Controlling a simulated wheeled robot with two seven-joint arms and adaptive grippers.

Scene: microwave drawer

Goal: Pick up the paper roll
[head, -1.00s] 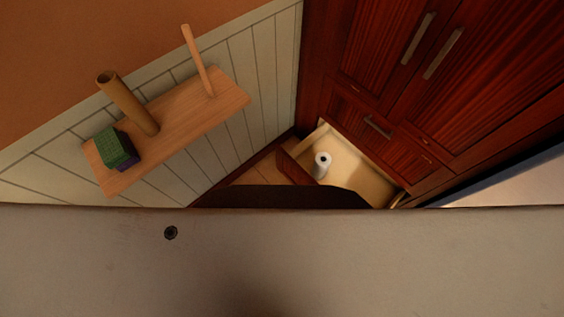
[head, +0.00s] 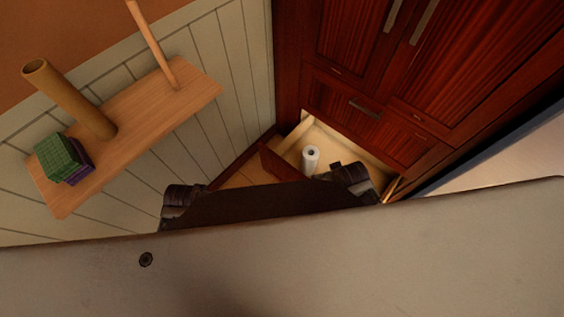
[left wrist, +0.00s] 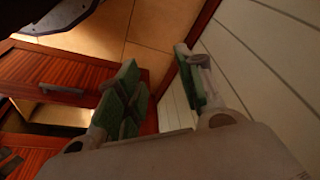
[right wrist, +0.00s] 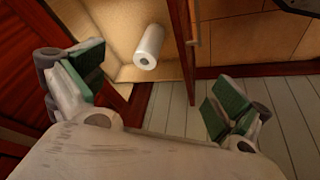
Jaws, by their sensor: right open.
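The paper roll (head: 310,158) is a white cylinder with a dark hole in its end. In the right wrist view the paper roll (right wrist: 149,46) shows inside the drawer, beyond and between the fingers. My right gripper (right wrist: 156,88) is open and empty, its green-padded fingers wide apart and not touching the roll. My left gripper (left wrist: 165,86) is open and empty, over the floor beside the panelled wall. The left wrist view does not show the roll. In the head view I cannot make out either gripper's fingers.
Dark red wooden cabinets (head: 365,70) rise above and around the drawer. A wall shelf (head: 150,115) at the left carries a brown tube (head: 68,95), a thin wooden stick (head: 150,42) and a green block (head: 57,156). The drawer is otherwise empty around the roll.

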